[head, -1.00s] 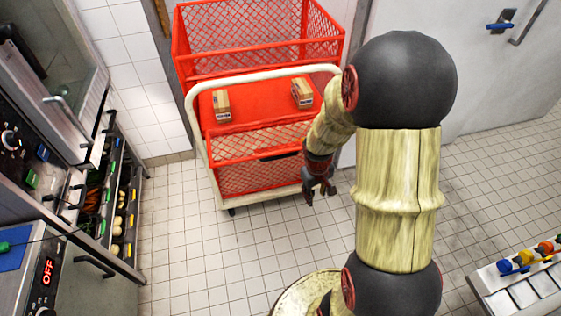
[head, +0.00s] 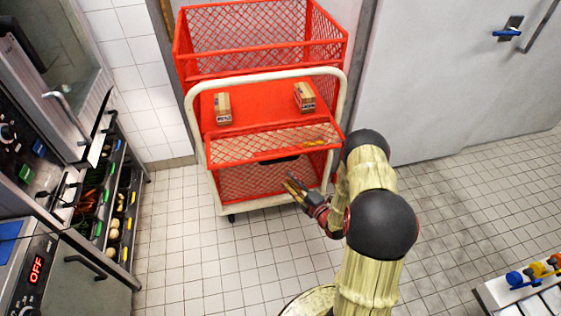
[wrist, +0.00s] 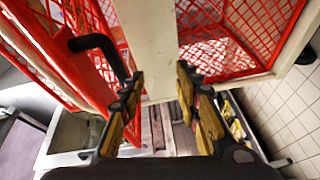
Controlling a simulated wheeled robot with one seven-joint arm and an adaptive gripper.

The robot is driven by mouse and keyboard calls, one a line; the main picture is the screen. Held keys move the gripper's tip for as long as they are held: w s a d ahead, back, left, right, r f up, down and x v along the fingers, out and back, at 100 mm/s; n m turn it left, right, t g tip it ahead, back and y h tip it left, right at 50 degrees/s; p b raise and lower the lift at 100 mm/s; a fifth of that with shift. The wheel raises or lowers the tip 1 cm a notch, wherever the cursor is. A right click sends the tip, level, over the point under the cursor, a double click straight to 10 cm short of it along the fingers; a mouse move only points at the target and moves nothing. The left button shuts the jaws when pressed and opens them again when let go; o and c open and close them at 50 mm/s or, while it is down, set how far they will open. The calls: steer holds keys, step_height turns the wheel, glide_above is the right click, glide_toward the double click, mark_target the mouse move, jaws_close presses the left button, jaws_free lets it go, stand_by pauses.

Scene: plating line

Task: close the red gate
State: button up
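The red gate (head: 255,146) is the mesh panel on the front of the red trolley. It slopes outward and down from the shelf, with a black handle (head: 281,159) under its lower edge. In the wrist view the gate's red mesh (wrist: 62,55) is at the left, and the black handle (wrist: 98,48) sticks out just left of my fingers. My gripper (head: 291,185) is in front of the trolley, below and apart from the handle. In the wrist view my gripper (wrist: 160,75) is open and empty, with a cream trolley part beyond the fingers.
Two small boxes, one at the left (head: 223,107) and one at the right (head: 304,96), lie on the trolley's red shelf (head: 262,105). A cream tube frame (head: 197,135) surrounds the front. Counters with produce (head: 112,215) stand left. The tiled floor in front is clear.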

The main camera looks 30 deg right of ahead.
steer(key=n+t, duration=0.2)
glide_toward(279, 160)
steer(key=w, duration=0.3)
steer(key=shift+n+y, duration=0.3)
steer(key=shift+n, duration=0.1)
steer(key=shift+w+a+r+b, duration=0.1)
steer(key=shift+w+b, duration=0.4)
steer(key=shift+w, duration=1.35)
steer(key=shift+w+a+r+b, duration=0.15)
steer(key=shift+w+b, duration=0.35)
steer(key=shift+w, duration=1.4)
steer(key=c, duration=0.3)
jaws_close()
